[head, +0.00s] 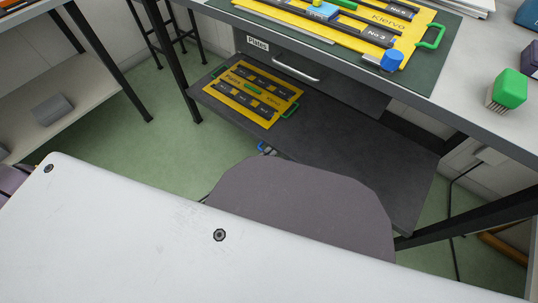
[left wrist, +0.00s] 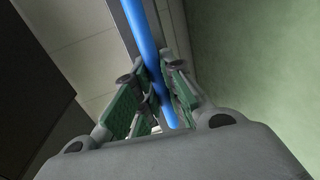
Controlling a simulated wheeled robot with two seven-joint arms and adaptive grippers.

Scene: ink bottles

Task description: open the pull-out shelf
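The dark grey pull-out shelf (head: 350,170) stands out well past the front of the desk, below its drawer. A yellow tray (head: 252,95) with dark labelled strips and green handles lies on its left part. In the head view only a small bit of my left gripper (head: 266,149) shows at the shelf's front edge; the rest is hidden. In the left wrist view, its green-padded fingers (left wrist: 154,88) are close together on both sides of a blue bar handle (left wrist: 143,38) and appear shut on it. My right gripper is not in view.
Above is the grey drawer (head: 330,78) marked "Plates", with a metal handle. On the desk are a second yellow tray (head: 405,22), a blue bottle (head: 392,61) and a green-topped brush (head: 508,90). Green floor (head: 150,145) is open at the left.

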